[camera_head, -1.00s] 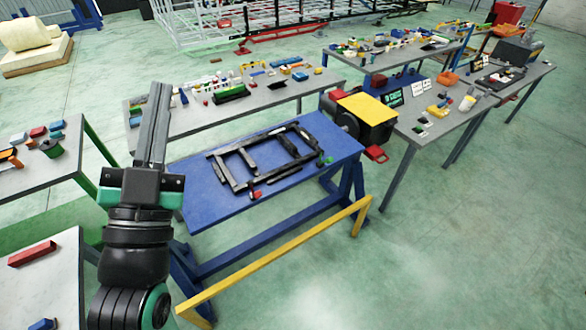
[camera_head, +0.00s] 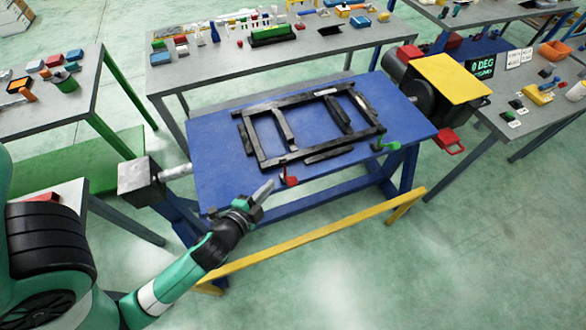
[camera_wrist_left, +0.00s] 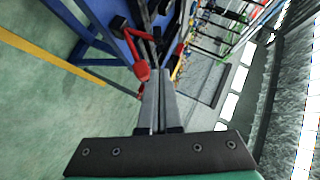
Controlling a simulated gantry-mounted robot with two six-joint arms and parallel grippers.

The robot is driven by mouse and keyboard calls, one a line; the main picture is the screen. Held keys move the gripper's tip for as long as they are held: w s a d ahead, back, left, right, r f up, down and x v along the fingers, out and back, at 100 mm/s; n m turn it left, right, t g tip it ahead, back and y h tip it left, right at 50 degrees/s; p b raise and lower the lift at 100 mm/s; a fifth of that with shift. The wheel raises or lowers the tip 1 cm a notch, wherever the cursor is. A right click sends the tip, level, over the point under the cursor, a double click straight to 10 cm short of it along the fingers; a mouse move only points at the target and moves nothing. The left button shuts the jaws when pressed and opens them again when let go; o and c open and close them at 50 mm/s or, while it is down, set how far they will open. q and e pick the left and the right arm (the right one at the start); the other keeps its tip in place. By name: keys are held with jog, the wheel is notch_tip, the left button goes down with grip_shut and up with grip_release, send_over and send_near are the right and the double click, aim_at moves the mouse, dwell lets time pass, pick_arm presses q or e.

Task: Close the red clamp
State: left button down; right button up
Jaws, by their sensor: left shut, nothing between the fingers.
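The red clamp (camera_head: 289,178) sits at the near edge of the blue table (camera_head: 222,166), by the black frame (camera_head: 262,158). In the left wrist view the red clamp (camera_wrist_left: 141,68) shows its red handle and bent arm just left of my fingertips. My left gripper (camera_head: 268,187) is shut and empty, just left of the clamp in the head view. In the left wrist view its fingers (camera_wrist_left: 160,80) lie together. I cannot tell whether they touch the clamp. My right gripper is not in view.
A green clamp (camera_head: 385,145) sits at the table's right near corner. A yellow rail (camera_head: 310,238) runs in front of the table. A yellow-topped machine (camera_head: 450,78) stands at the right end. Workbenches with small parts stand behind and to the sides.

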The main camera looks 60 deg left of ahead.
pick_arm(q)
jog(key=shift+s+f, duration=0.3)
jog(key=shift+f, duration=0.15)
jog(key=x, duration=1)
jog(key=shift+a, duration=0.1)
